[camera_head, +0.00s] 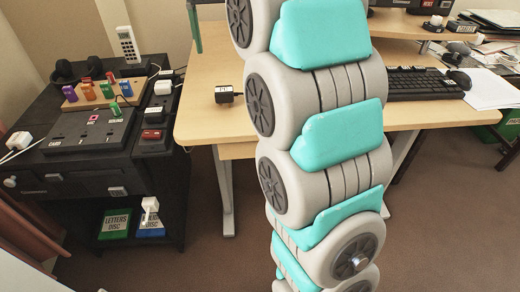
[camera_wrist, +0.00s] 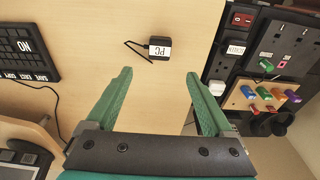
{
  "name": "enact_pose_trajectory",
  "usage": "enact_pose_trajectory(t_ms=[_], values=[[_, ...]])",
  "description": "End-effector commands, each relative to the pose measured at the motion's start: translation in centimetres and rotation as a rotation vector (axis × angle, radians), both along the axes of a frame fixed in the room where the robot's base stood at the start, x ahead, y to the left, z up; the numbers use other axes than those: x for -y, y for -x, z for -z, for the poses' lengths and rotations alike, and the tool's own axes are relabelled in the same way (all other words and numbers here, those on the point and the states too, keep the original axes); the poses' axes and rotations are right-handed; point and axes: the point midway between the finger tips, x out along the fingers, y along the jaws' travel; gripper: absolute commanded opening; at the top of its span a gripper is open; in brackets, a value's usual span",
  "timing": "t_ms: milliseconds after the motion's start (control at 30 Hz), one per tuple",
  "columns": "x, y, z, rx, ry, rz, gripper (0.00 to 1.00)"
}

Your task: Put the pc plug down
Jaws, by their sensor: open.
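The pc plug (camera_wrist: 159,47) is a small black block with a white label reading PC and a short dark cord. It lies on the light wooden desk (camera_wrist: 95,55) in the wrist view. In the head view the plug (camera_head: 224,95) sits near the desk's left edge. My gripper (camera_wrist: 161,75) is open, with its two green fingers spread apart and nothing between them. The plug lies just beyond the fingertips, apart from them. In the head view my arm covers the middle of the desk, and only a green part of the gripper shows at the top.
A black cabinet (camera_head: 70,172) with sockets, switches and a rack of coloured pegs (camera_head: 100,92) stands left of the desk. A keyboard (camera_head: 420,84), mouse (camera_head: 459,79) and papers (camera_head: 492,90) lie on the right. Bare desk surrounds the plug.

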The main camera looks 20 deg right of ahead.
Motion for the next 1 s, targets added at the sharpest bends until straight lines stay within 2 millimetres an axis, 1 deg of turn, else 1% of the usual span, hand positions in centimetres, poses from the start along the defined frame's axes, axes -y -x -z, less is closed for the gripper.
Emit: enact_pose_trajectory(t_ms=[67,167,267,367,400,467,667,700,767,800,867,900,1000], values=[[0.0,0.1,0.1,-0.001,0.0,-0.001,0.86],[0.0,0.7,0.5,-0.011,0.001,-0.01,0.86],[-0.1,2.1,1.4,-0.03,0.002,-0.03,0.86],[-0.2,4.2,2.8,-0.048,0.003,-0.058,0.86],[-0.3,5.2,3.6,-0.064,0.002,-0.071,0.86],[-0.4,6.7,4.6,-0.074,0.003,-0.09,0.86],[-0.7,12.7,9.0,-0.129,-0.003,-0.154,0.86],[-0.8,14.0,10.0,-0.14,-0.005,-0.166,0.86],[-0.8,15.9,11.5,-0.157,-0.007,-0.184,0.86],[-0.9,17.3,12.4,-0.166,-0.009,-0.195,0.86],[-1.0,19.4,14.0,-0.18,-0.012,-0.213,0.86],[-1.0,20.9,15.2,-0.193,-0.015,-0.223,0.86],[-1.1,24.4,17.8,-0.216,-0.022,-0.25,0.86]])
